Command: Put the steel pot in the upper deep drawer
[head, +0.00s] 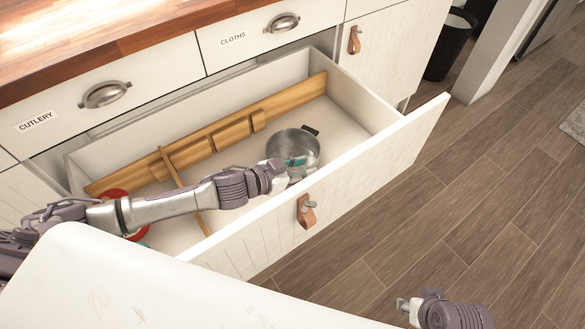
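The steel pot (304,142), with a dark handle at its upper right, is inside the open deep drawer (432,118), toward its right part. It looks upright; whether its base rests on the drawer floor is hard to see. My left gripper (294,168) is at the pot's near rim, with a teal fingertip showing inside the pot and another part just outside the near wall. Whether the fingers press on the wall is not clear. My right gripper (405,307) is low at the bottom right, above the floor and away from the drawer; its fingers are small and partly hidden.
Wooden dividers (210,138) cross the drawer. A red item (116,193) lies at its left end, partly behind my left arm. Shut drawers labelled CUTLERY (150,75) and CLOTHS (260,45) sit above. A dark bin (450,45) stands at the back right. The right floor is clear.

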